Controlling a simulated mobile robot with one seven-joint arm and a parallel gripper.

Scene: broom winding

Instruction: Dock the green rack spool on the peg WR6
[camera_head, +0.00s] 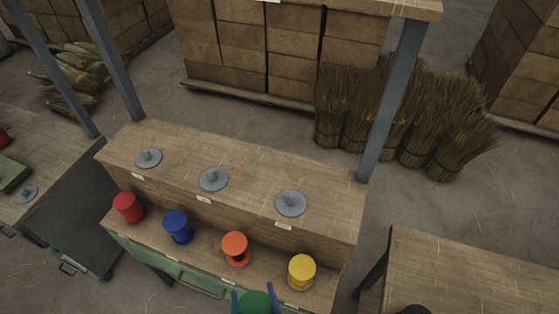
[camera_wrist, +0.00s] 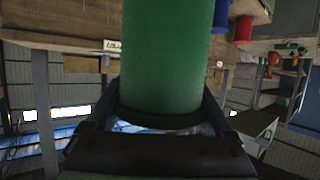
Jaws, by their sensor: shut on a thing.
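The green spool (camera_head: 256,302) is at the bottom edge of the head view, in front of the rack's lower shelf and partly cut off. My gripper (camera_head: 255,294) is shut on it, with a blue finger on each side. In the wrist view the green spool (camera_wrist: 165,60) fills the middle between the dark fingers of my gripper (camera_wrist: 162,108). Three grey round peg bases stand empty on the upper shelf: left (camera_head: 149,158), middle (camera_head: 213,180) and right (camera_head: 290,203). Each has a small label below, too small to read, so I cannot tell which is WR6.
Red (camera_head: 128,208), blue (camera_head: 177,227), orange (camera_head: 235,249) and yellow (camera_head: 302,272) spools stand along the lower shelf (camera_head: 205,247). A grey post (camera_head: 394,100) rises at the rack's right end. A bench (camera_head: 470,270) stands at right. Broom bundles (camera_head: 405,120) stand behind.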

